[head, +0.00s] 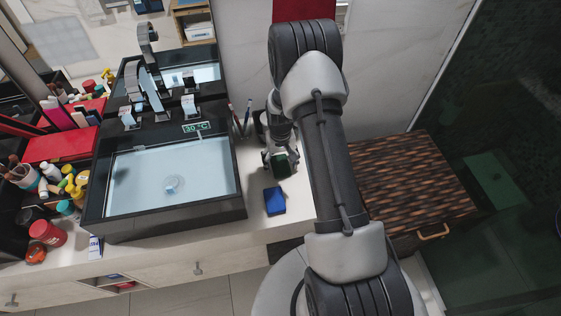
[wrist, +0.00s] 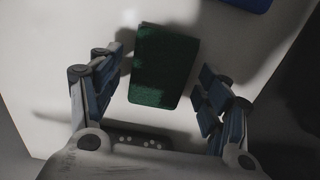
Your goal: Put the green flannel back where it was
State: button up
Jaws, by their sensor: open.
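The green flannel (head: 281,166) is a small dark green block at the right end of the white counter, partly hidden by my gripper (head: 278,157) in the head view. In the wrist view the flannel (wrist: 163,66) lies between the two fingers of my gripper (wrist: 162,82). The fingers are spread, with a clear gap on each side of the flannel. It appears to lie on the counter, but its underside is hidden.
A blue block (head: 275,201) lies just in front of the flannel, near the counter's front edge. The black-rimmed sink (head: 240,195) stands to the left. Thin upright sticks (head: 248,113) stand behind. A dark woven chest (head: 410,180) is to the right, below counter height.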

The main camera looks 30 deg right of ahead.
notch_tip(320, 180, up, 12)
jog(key=p, duration=0.4)
notch_tip(320, 180, up, 11)
jog(key=t, duration=0.1)
send_over(281, 164)
jog(key=a, duration=0.3)
jog(key=s+a+r+n+t, duration=0.1)
jog(key=s+a+r, duration=0.1)
jog(key=s+r, duration=0.3)
jog(key=s+a+r, duration=0.2)
jog(key=a+r, duration=0.1)
jog(key=r, duration=0.4)
jog(key=s+a+r+n+t, duration=0.1)
jog(key=s+a+r, duration=0.2)
jog(key=s, duration=0.6)
jog(key=s+a+r+n+t, duration=0.1)
jog(key=s+a+r, duration=0.2)
jog(key=s, duration=0.6)
jog(key=shift+s+a+r+t, duration=0.15)
jog(key=shift+s+r+t, duration=0.2)
jog(key=shift+r, duration=0.6)
jog(key=shift+b, duration=0.3)
jog(key=shift+f, duration=0.25)
